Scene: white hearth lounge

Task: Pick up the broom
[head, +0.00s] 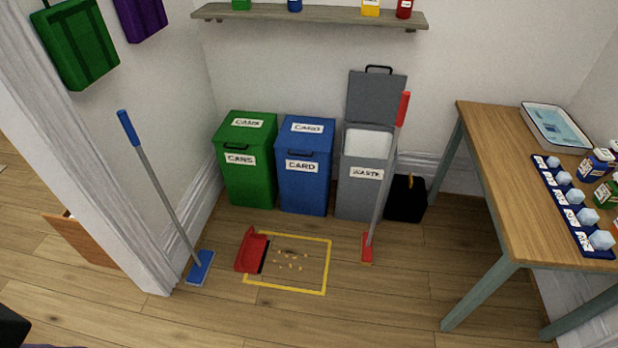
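Two long-handled tools stand upright at a slant in the head view. One has a red grip, a grey pole and a small red head (367,248) on the floor, and it stands in front of the grey waste bin. The other has a blue grip, a grey pole and a flat blue head (200,268), and it leans by the left wall corner. I cannot tell for certain which is the broom; the bristles are too small to make out. Neither of my grippers shows in the view.
A red dustpan (252,250) lies at the left of a yellow floor outline (327,265) with several crumbs inside. Green (247,185), blue (305,190) and open grey (360,195) bins line the wall. A black container (405,200) and wooden table (490,150) stand right. Front floor is clear.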

